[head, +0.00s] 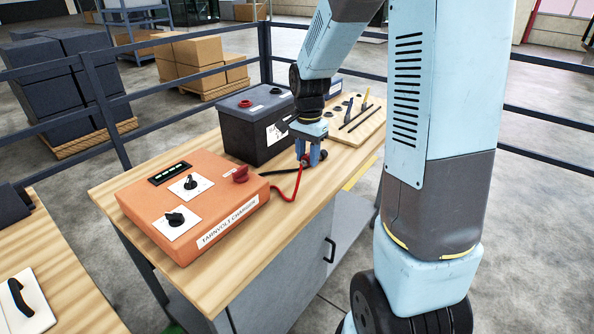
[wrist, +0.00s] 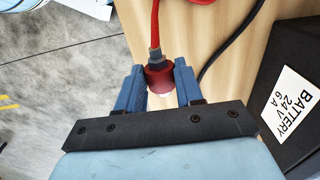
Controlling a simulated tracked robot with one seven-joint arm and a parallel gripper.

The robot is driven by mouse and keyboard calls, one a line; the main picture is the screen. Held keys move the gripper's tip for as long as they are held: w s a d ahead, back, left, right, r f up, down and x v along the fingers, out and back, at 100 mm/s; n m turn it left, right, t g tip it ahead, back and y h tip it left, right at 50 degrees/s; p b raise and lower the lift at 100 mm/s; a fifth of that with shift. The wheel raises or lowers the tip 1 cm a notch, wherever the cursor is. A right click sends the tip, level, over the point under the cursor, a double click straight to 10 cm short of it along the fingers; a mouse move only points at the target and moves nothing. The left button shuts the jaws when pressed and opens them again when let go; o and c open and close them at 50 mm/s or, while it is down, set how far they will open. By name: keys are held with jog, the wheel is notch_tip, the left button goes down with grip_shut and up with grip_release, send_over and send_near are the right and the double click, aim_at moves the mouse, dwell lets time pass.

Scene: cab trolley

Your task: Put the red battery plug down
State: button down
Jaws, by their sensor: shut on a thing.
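The red battery plug (wrist: 160,75) sits between the blue fingers of my gripper (wrist: 160,88) in the wrist view. My gripper is shut on it. A red cable runs from the plug toward the orange charger (head: 205,205). In the head view, my gripper (head: 311,158) is low over the wooden bench top (head: 300,205), in front of the dark battery (head: 243,138). The plug (head: 304,161) is partly hidden there by the fingers. I cannot tell whether the plug touches the bench.
A black cable (wrist: 222,50) lies beside the red one. A wooden board (head: 345,132) with tools is behind my gripper. The charger has knobs and a red part (head: 240,174) on top. Dark rails (head: 190,75) surround the bench. Bare bench lies in front of the gripper.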

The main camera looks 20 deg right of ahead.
send_over(296, 180)
jog(key=f, duration=0.6)
jog(key=shift+s+f, duration=0.1)
jog(key=shift+s, duration=0.1)
jog(key=shift+w+a+f, duration=0.1)
jog(key=shift+w+f, duration=0.1)
jog(key=shift+f, duration=1.35)
jog(key=c, duration=0.7)
grip_release()
jog(key=shift+c, duration=0.2)
jog(key=shift+f, duration=0.15)
